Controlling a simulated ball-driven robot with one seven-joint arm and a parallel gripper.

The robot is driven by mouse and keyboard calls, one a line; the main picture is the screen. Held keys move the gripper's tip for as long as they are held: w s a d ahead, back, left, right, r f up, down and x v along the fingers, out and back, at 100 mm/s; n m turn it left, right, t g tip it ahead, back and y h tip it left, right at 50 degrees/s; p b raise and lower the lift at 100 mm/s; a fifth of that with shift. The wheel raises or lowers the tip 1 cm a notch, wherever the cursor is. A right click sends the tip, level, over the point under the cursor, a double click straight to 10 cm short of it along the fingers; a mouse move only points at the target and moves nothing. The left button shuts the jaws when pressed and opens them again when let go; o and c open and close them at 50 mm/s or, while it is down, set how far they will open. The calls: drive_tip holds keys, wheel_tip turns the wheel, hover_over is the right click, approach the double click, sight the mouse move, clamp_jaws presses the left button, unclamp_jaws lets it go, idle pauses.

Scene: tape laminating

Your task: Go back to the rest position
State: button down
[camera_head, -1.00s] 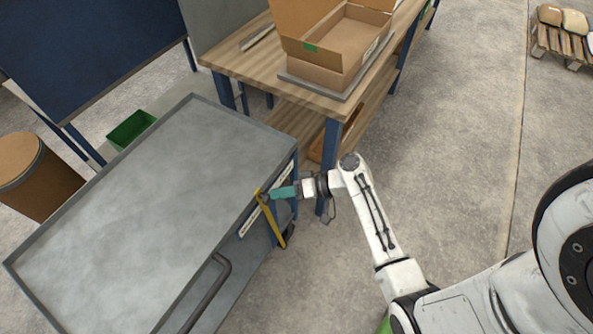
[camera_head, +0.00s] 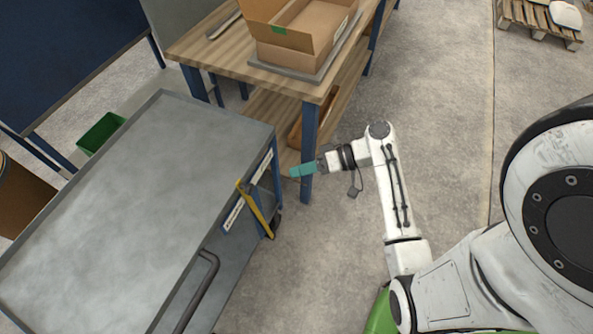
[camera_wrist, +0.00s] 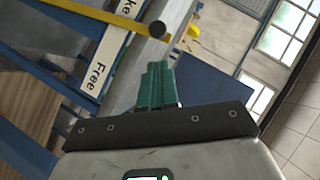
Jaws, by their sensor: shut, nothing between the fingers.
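My gripper (camera_head: 303,170) has teal fingers and is at the end of my white arm, near the middle of the head view. It is shut and holds nothing. It is in the air to the right of the grey cart's end, with a gap to the cart. In the wrist view, the teal fingers (camera_wrist: 158,85) are pressed together at the lower middle.
The grey cart (camera_head: 130,200) with a bare top is at left. A yellow bar (camera_head: 256,210) hangs at its end. A wooden workbench (camera_head: 225,60) bears an open cardboard box (camera_head: 283,58). A blue bench leg (camera_head: 309,135) is close behind my gripper.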

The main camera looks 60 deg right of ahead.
idle(0.4)
drive_tip(key=s+a+f+n+g+h, duration=0.1)
drive_tip(key=s+a+f+n+g, duration=0.3)
drive_tip(key=a+g, duration=0.4)
drive_tip(key=s+a+r+g+h, duration=0.2)
drive_tip(key=s+a+r+h, duration=0.1)
drive_tip(key=s+a+h, duration=0.1)
drive_tip(key=shift+s+n+g+h, duration=0.4)
drive_tip(key=shift+s+h, duration=0.25)
drive_tip(key=shift+h, duration=0.55)
